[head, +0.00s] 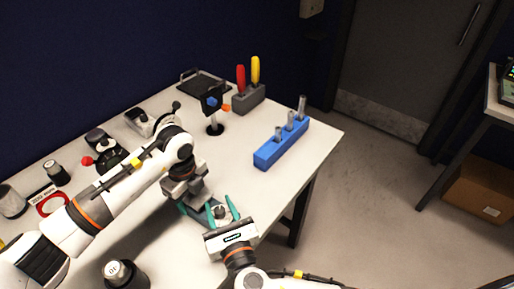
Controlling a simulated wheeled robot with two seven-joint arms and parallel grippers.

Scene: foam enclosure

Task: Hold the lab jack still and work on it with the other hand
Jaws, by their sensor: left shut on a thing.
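The lab jack (203,211) is a small grey thing near the table's front edge, mostly hidden behind my two grippers. My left gripper (187,208) reaches down onto it from the left and is shut on it. My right gripper (223,202) comes up from the bottom of the head view, close to the jack's right side. Its two teal fingers stand apart, with a small grey part of the jack between or just behind them. I cannot tell whether they touch it.
A blue block (281,146) with metal pieces stands at the right of the table. Behind are a grey holder (249,99) with red and yellow handles, and a dark stand (213,107). Several small items and a red ring (53,204) lie at the left.

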